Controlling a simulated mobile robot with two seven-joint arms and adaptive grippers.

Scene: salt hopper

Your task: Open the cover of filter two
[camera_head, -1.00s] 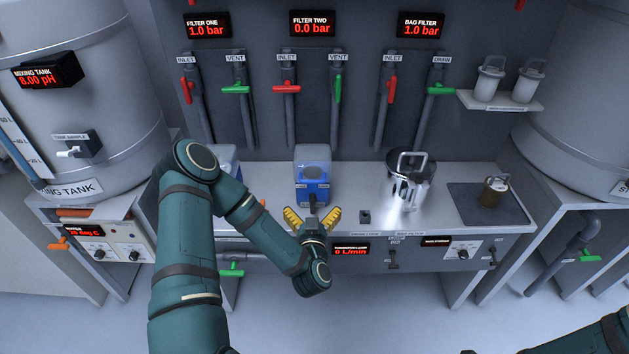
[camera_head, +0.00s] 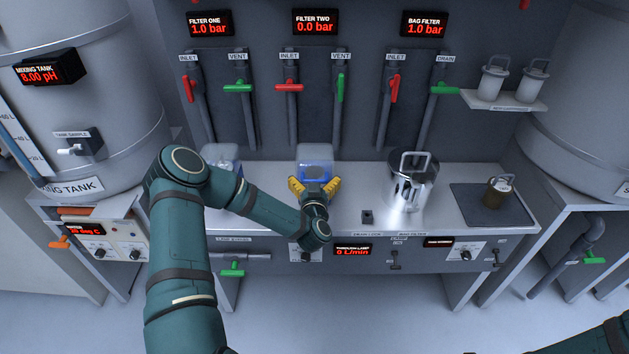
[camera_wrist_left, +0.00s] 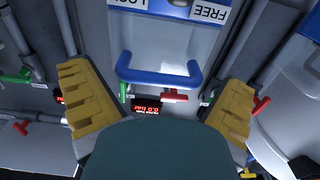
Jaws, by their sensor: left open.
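Filter two (camera_head: 316,152) is a blue box with a clear cover on the bench below the FILTER TWO display, which reads 0.0 bar. Its front is mostly hidden behind my left gripper. My left gripper (camera_head: 314,185) is open, its yellow fingers spread at the front of the filter. In the left wrist view a blue U-shaped handle (camera_wrist_left: 160,78) lies between the open fingers, apart from both. Above it is a blue part with LOCK and FREE labels (camera_wrist_left: 210,12), seen upside down. My right gripper is out of view; part of my right arm shows at lower right.
Filter one (camera_head: 222,155) stands left of filter two, partly behind my left arm. A steel bag filter vessel (camera_head: 410,185) with a handle stands to the right. A brown-sided canister (camera_head: 496,193) sits on a dark mat. Red and green valve levers line the wall behind.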

